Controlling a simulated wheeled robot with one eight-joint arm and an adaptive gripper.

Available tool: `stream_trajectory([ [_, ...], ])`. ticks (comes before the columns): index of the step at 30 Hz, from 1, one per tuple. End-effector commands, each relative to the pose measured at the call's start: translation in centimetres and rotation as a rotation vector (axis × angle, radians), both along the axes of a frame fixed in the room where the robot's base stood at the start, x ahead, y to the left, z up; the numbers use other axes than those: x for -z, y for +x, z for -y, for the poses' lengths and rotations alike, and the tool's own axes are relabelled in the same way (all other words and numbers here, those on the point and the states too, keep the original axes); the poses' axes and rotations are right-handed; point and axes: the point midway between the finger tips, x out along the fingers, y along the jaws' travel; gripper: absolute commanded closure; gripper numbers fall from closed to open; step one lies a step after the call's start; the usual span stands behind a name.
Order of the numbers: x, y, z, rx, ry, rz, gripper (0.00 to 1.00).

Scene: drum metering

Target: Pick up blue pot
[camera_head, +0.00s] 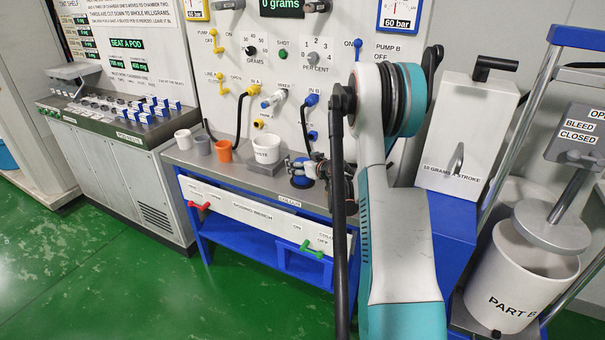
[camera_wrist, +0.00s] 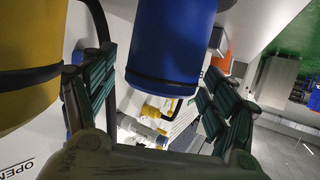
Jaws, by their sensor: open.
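The blue pot (camera_head: 302,182) is on the metal bench top in the head view, partly hidden by my gripper (camera_head: 313,168). In the wrist view, a large blue cylinder with a dark band, which looks like the blue pot (camera_wrist: 170,45), is between the two green-padded fingers of my gripper (camera_wrist: 160,95). The gripper is open. A gap shows on the left side of the blue body; whether the right finger touches it I cannot tell.
A white waste pot (camera_head: 266,152) stands left of the gripper, with orange (camera_head: 224,151), grey (camera_head: 202,144) and white (camera_head: 183,140) cups further left. The panel with hoses and valves rises behind. A yellow cylinder (camera_wrist: 25,60) is close on the left in the wrist view.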

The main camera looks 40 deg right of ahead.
Motion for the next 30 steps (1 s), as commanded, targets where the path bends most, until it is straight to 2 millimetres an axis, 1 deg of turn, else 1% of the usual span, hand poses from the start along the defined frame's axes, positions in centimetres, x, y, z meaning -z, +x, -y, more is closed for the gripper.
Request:
stream_trajectory([
  [1, 0.0, 0.0, 0.0, 0.0, 0.0, 0.0, 0.23],
  [2, 0.0, 0.0, 0.0, 0.0, 0.0, 0.0, 0.3],
  [3, 0.0, 0.0, 0.0, 0.0, 0.0, 0.0, 0.39],
  [5, 0.0, 0.0, 0.0, 0.0, 0.0, 0.0, 0.53],
  [6, 0.0, 0.0, 0.0, 0.0, 0.0, 0.0, 0.62],
  [8, 0.0, 0.0, 0.0, 0.0, 0.0, 0.0, 0.75],
  [16, -0.1, 0.0, 0.0, 0.0, 0.0, 0.0, 0.76],
  [20, -0.5, 0.0, 0.0, 0.0, 0.0, 0.0, 0.76],
  [23, -1.3, 0.0, 0.0, 0.0, 0.0, 0.0, 0.76],
  [26, -2.7, 0.0, 0.0, 0.0, 0.0, 0.0, 0.76],
  [29, -4.7, 0.0, 0.0, 0.0, 0.0, 0.0, 0.76],
  [30, -5.7, 0.0, 0.0, 0.0, 0.0, 0.0, 0.76],
])
